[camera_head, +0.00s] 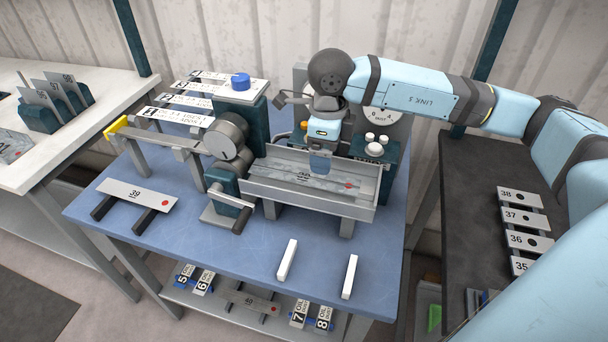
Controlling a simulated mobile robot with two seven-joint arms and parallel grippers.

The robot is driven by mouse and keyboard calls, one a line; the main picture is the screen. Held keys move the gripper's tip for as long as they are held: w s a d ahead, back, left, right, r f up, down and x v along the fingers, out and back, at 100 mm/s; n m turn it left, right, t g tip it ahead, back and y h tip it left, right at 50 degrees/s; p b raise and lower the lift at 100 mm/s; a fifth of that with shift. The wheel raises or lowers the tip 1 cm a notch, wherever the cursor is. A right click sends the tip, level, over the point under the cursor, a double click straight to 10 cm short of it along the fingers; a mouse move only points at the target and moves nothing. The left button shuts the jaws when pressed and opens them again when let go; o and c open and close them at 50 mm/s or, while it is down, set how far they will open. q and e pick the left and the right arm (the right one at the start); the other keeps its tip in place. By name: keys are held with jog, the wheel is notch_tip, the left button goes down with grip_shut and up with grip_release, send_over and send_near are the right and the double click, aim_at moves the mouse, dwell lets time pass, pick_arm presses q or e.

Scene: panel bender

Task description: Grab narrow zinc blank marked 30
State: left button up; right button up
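A long narrow grey metal strip (275,173) lies in the grey tray (310,202) at the middle of the blue table. It has a red dot near its right end, and its number is too small to read surely. My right gripper (320,172) comes down from above over the tray, close to the strip. Its fingertips are not clear enough to show whether they are open or touching the strip. My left gripper is not in view. Nowhere can I clearly read a 30.
A plate marked 39 (135,195) rests on two dark bars at the left. A bending machine (228,138) stands left of the tray. Plates marked 35 to 38 (525,218) lie on the dark right table.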

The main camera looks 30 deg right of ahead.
aim_at(325, 180)
jog(key=shift+w+d+f+p, duration=0.1)
jog(key=shift+f+p, duration=0.1)
jog(key=shift+f, duration=1.55)
jog(key=shift+d+f+p, duration=0.1)
jog(key=shift+f+p, duration=0.1)
jog(key=shift+f, duration=1.5)
jog(key=c, duration=1.1)
jog(key=shift+r, duration=0.1)
